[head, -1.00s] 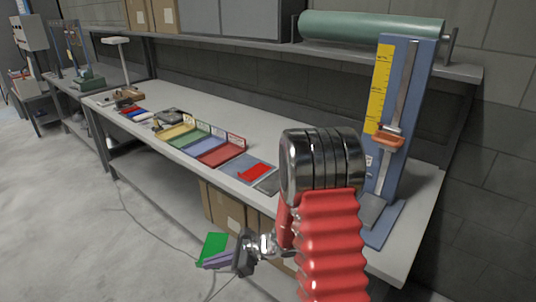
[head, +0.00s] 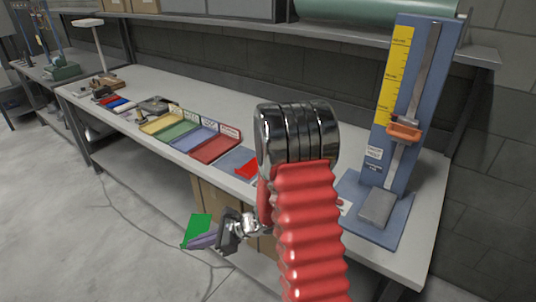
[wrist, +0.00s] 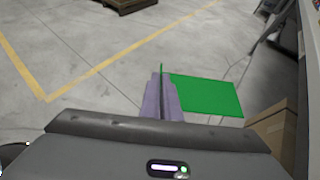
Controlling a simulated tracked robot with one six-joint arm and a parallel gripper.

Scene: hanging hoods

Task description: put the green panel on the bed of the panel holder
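The green panel (head: 197,230) is a thin flat sheet held in my gripper (head: 203,241), low in front of the bench. In the wrist view the purple fingers (wrist: 160,98) are closed on one edge of the panel (wrist: 208,96), which sticks out to the right. A blue upright stand (head: 418,95) with a yellow scale, an orange clamp (head: 404,132) and a grey block (head: 379,206) on its base stands at the bench's right end. It looks like the panel holder; the grey block may be its bed. My gripper is left of and below it.
The bench (head: 290,143) carries yellow, green, blue and red trays (head: 215,149), and a red piece (head: 247,169) on a grey-blue mat. Cardboard boxes (head: 218,205) stand beneath. A shelf with a green roll (head: 380,8) hangs above. The floor at left is open.

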